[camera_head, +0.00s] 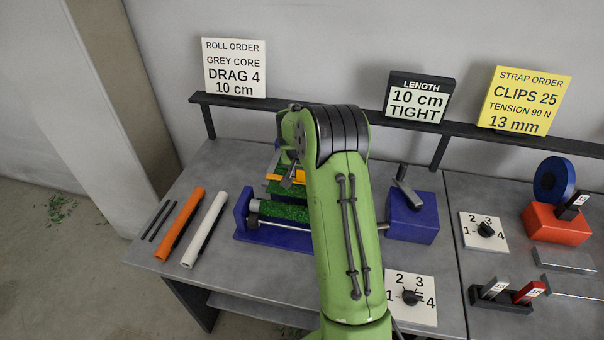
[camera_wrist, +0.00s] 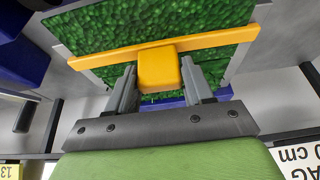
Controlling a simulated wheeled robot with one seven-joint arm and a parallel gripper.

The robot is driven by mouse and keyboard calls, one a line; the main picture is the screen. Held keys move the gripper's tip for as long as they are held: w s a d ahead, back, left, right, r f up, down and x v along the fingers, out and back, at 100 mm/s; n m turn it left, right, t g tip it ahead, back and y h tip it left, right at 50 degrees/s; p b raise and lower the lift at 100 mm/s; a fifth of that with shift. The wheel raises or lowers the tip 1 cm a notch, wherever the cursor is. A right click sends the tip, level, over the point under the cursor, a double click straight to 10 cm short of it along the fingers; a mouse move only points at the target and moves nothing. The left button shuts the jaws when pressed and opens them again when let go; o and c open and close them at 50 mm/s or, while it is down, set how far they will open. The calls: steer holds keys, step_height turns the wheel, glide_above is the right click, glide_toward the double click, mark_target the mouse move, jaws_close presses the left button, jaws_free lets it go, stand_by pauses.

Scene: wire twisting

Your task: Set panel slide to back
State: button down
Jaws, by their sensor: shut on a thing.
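The panel slide, a yellow bar with a square yellow block (camera_wrist: 158,70), lies across a green textured panel (camera_wrist: 120,25) in the wrist view. My gripper (camera_wrist: 160,82) has one grey finger on each side of the block and is shut on it. In the head view, part of the yellow slide (camera_head: 299,177) shows beside my gripper (camera_head: 291,180), above the green panel (camera_head: 276,190). My arm hides much of the slide and panel there.
An orange roll (camera_head: 180,224) and a white roll (camera_head: 205,228) lie left. A blue block with a lever (camera_head: 411,218) stands right. Numbered dials (camera_head: 410,297) sit nearer. Signs stand on the rear shelf (camera_head: 330,118).

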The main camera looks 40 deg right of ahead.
steer(key=w+d+p, duration=0.1)
steer(key=w+d, duration=0.2)
steer(key=shift+w+d+r, duration=0.1)
steer(key=shift+w+d, duration=0.15)
steer(key=shift+d, duration=0.15)
steer(key=shift+r, duration=0.1)
steer(key=c, duration=0.8)
jaws_free()
steer(key=shift+o, duration=1.4)
steer(key=shift+w+d, duration=0.1)
steer(key=shift+d, duration=0.05)
steer(key=p+v, duration=0.1)
steer(key=v, duration=1.4)
steer(key=shift+a+r, duration=0.2)
steer(key=shift+a, duration=0.05)
